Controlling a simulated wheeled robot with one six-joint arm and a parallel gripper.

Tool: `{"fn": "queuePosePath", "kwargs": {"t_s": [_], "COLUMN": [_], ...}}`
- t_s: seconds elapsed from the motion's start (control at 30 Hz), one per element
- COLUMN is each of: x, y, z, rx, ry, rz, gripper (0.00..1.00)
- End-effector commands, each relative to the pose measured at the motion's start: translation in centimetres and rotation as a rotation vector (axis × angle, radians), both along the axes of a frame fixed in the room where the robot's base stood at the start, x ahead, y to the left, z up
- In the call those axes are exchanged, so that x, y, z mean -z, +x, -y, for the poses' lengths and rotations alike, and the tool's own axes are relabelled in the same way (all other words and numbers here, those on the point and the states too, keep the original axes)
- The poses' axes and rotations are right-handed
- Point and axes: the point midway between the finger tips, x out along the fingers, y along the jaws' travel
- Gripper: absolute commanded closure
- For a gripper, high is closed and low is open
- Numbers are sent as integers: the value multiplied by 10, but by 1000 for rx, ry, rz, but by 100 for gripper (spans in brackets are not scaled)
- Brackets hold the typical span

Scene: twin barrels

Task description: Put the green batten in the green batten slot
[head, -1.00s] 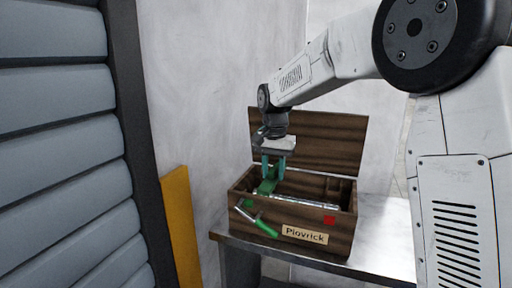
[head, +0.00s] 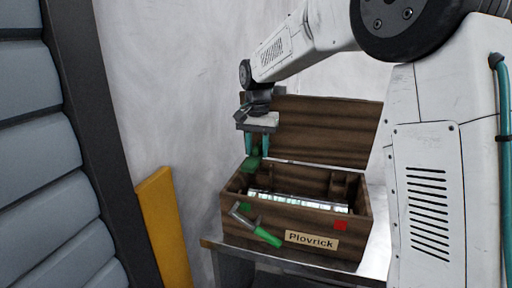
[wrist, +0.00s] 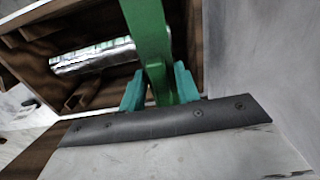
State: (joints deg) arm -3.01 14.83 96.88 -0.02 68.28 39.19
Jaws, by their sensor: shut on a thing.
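My gripper (head: 257,146) is shut on the green batten (head: 252,164) and holds it above the left back part of the open wooden box (head: 262,217). In the wrist view the green batten (wrist: 147,30) runs up from between my teal gripper fingers (wrist: 159,88) to the top edge. Its far end is out of that view. A green square (head: 245,207) marks the left of the box front. I cannot make out a green batten slot for certain.
A shiny metal cylinder (head: 300,202) lies in the box. The raised lid (head: 325,130) stands behind. A green-handled tool (head: 267,237), a red square (head: 340,226) and a "Plovrick" label (head: 312,241) are at the box front. A yellow board (head: 168,230) stands left of the metal table (head: 222,243).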

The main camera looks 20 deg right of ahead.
Motion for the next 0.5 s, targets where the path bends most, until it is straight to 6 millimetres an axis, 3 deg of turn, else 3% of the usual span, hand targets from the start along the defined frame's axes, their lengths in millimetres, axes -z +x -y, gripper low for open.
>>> {"fn": "queuePosePath", "kwargs": {"t_s": [0.17,0.5], "x": [1,31], "y": [-2,-2], "z": [-3,-4], "rx": [-1,-3], "ry": [-1,0], "rz": [-1,-1], "gripper": [91,91]}}
